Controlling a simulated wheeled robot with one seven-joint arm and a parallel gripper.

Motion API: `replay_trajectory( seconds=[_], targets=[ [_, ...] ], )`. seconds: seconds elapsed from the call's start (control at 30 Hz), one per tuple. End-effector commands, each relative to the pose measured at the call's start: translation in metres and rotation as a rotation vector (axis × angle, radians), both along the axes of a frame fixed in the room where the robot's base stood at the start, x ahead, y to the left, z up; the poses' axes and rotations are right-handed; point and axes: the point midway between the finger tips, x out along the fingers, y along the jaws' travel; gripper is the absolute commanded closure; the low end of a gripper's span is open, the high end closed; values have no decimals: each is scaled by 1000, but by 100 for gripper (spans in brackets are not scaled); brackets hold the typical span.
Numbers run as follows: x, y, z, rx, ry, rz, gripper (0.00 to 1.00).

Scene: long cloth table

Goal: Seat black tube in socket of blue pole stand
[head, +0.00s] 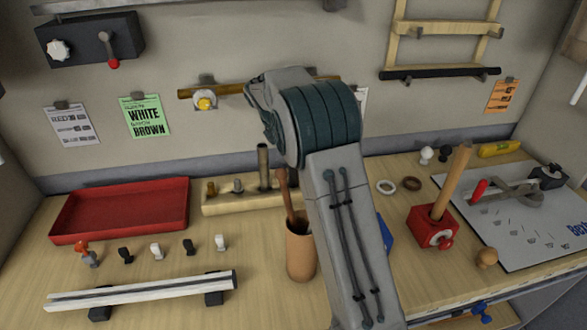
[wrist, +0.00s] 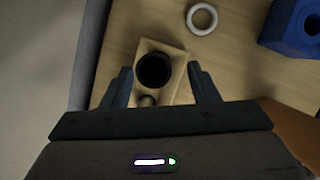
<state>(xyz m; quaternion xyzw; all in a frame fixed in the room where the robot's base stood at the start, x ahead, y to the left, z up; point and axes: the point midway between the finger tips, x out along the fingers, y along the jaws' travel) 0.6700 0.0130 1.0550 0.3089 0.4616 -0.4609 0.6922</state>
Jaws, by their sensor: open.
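The black tube (head: 263,165) stands upright in a wooden block (head: 228,203) at the back of the table. In the wrist view I look down on its dark round end (wrist: 155,70). My gripper (wrist: 160,86) is open, with one finger on each side of the tube's line; I cannot tell whether either touches it. The blue pole stand (wrist: 292,27) is at the upper right of the wrist view, with a hole in it. In the head view only a blue edge of it (head: 387,234) shows, and my arm hides the rest and my gripper.
A brown cup (head: 300,255) with a stick in it stands in front of the block. A red tray (head: 120,208) lies left. A red stand (head: 432,228) holding a wooden pole is at right. A white ring (head: 386,187) lies behind, and a long rail (head: 140,290) in front.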

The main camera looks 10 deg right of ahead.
Motion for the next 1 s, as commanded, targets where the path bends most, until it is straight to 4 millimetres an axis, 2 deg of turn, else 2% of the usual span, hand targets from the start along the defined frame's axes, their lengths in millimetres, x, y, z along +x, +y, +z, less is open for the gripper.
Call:
replay_trajectory(
  seconds=[0.23, 0.53, 0.57, 0.73, 1.0],
  targets=[
    [7, -9, -33, 0, 3, -2, 46],
    [8, -11, -40, -1, 1, -2, 46],
    [8, -11, -40, -1, 1, -2, 51],
    [8, -11, -39, -1, 1, -2, 98],
    [8, -11, -39, 0, 1, -1, 100]
  ],
)
